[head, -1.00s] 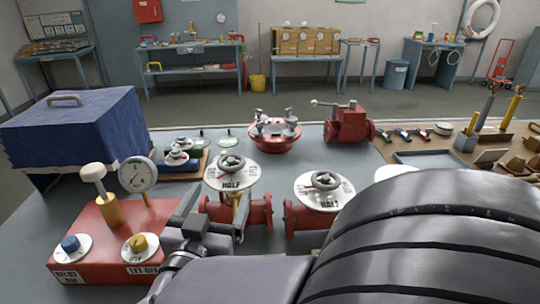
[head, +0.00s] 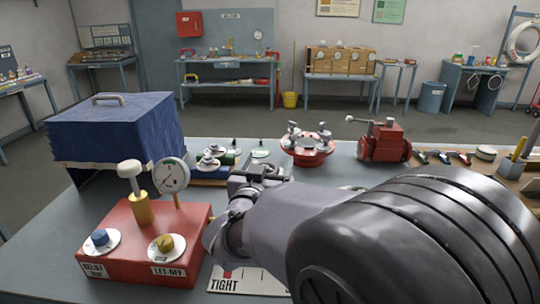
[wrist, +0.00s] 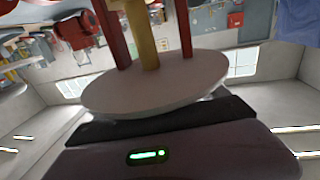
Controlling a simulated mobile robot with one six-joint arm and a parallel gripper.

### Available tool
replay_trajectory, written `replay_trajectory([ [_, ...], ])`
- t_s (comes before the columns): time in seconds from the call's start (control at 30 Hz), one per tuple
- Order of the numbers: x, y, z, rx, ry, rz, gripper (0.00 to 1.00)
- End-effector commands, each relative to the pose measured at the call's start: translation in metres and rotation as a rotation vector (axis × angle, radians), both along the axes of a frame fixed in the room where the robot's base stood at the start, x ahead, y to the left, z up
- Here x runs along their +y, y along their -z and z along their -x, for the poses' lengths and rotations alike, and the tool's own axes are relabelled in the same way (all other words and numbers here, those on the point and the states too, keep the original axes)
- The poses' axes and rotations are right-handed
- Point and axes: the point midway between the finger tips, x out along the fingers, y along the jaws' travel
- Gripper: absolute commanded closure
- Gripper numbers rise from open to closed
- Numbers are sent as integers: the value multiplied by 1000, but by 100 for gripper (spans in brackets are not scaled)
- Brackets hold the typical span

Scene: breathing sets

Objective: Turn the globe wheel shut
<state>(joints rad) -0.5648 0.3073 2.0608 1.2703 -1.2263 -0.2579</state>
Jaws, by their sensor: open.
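In the head view my gripper (head: 252,178) is at mid-table, beyond the red box with the gauge. Grey metal shows around its tip, and I cannot tell there what is wheel and what is finger. My arm hides most of the valve area, including the globe valve body and its dial. In the wrist view, which is upside down, a pale round dial plate (wrist: 160,88) with a yellow stem (wrist: 140,35) and red posts lies close to my gripper. No handwheel is clearly visible there. My gripper is open, and I see nothing held in it.
The red box (head: 135,258) with gauge (head: 171,176) and knobs stands at left, near my arm. A blue covered case (head: 115,132) is behind it. A red flanged part (head: 307,149) and red valve (head: 384,143) stand further back. A card marked TIGHT (head: 255,284) shows below my arm.

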Motion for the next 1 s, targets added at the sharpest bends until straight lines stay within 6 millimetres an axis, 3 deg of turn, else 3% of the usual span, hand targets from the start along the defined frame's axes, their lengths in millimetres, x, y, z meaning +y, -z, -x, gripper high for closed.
replay_trajectory([
  [0.2,0,0,0,0,0,0,20],
  [0.5,0,0,0,0,0,-1,78],
  [0.77,0,0,0,0,28,-2,80],
  [1.0,-3,0,1,1,166,-1,80],
])
